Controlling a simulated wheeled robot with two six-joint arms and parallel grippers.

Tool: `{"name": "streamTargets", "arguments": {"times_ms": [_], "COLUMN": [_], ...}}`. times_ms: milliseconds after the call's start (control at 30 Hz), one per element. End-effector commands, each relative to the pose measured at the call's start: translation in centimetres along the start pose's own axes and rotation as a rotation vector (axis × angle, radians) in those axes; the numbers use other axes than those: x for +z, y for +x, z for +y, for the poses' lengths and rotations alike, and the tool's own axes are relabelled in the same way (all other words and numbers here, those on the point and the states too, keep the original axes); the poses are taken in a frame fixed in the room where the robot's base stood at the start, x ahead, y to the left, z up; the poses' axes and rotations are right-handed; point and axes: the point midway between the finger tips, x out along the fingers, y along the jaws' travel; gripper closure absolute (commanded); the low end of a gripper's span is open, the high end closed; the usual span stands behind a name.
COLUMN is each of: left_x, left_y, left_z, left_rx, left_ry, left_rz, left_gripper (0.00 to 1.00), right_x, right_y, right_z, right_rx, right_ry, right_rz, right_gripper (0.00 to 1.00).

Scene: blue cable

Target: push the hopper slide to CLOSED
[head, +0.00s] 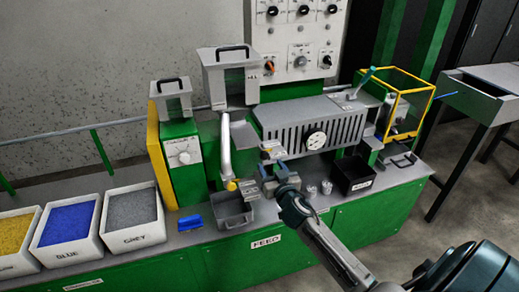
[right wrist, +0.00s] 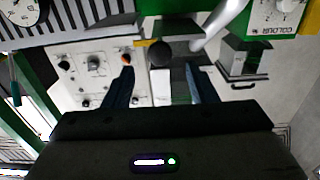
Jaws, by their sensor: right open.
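The large grey hopper (head: 230,78) with a dark handle stands on the green machine. A small grey labelled plate (head: 271,150) sticks out at the machine's front; I cannot tell whether it is the hopper slide, and its lettering is too small to read. My right gripper (head: 275,180) is open just below and in front of this plate. In the right wrist view my right gripper (right wrist: 159,72) has its fingers apart, with a dark round knob (right wrist: 160,52) showing between and beyond the tips. No contact with it is visible. My left gripper is out of view.
A white curved pipe (head: 225,145) comes down left of the gripper above a grey bin (head: 233,210). A black box (head: 353,177) stands to the right. Bins of yellow, blue (head: 68,222) and grey pellets line the left. A vented housing (head: 310,125) with a gauge is behind.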

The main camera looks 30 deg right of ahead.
Motion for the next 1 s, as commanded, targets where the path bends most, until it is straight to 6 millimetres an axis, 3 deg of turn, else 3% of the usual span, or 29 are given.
{"name": "streamTargets", "arguments": {"times_ms": [200,433,867,900,1000], "left_x": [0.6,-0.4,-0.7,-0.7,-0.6], "left_y": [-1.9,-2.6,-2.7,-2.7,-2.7], "left_z": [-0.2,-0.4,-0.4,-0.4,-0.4], "left_rx": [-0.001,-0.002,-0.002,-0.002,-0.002], "left_ry": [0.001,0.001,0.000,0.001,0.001], "left_rz": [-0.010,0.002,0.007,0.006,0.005], "left_gripper": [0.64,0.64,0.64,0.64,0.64], "right_x": [-0.4,-0.1,0.0,0.0,0.0], "right_y": [4.3,7.5,8.5,8.5,8.5], "right_z": [0.0,0.0,0.0,0.0,0.0], "right_rx": [0.002,0.001,-0.001,-0.001,0.000], "right_ry": [0.001,0.000,-0.001,-0.001,-0.001], "right_rz": [0.000,-0.001,-0.001,-0.001,-0.001], "right_gripper": [0.48,0.48,0.48,0.50,0.70]}}
